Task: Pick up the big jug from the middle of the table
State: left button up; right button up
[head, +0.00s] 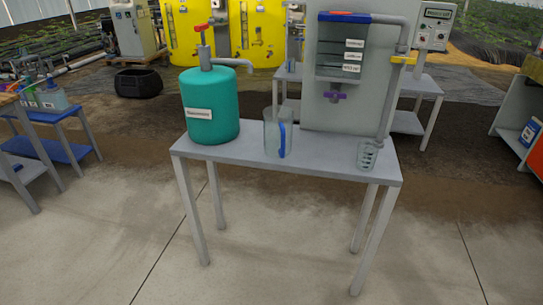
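The big jug (272,134) is clear with a blue upright handle on its right side. It stands upright near the middle of the grey table (240,153), between a teal tank and a grey panel. It looks empty, though its inside is hard to make out. Neither of my grippers shows in the head view, and nothing is holding the jug.
The teal tank (209,105) with a red-topped tap and spout stands left of the jug. A grey panel (340,95) with pipes and valves stands behind right. A small clear measuring cup (367,155) sits at the table's right end. The floor in front is clear.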

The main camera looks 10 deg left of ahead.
aim_at(277, 120)
jog(key=z, duration=0.15)
jog(key=k, duration=0.5)
jog(key=u, duration=1.35)
jog(key=i, duration=1.9)
jog(key=z, duration=0.75)
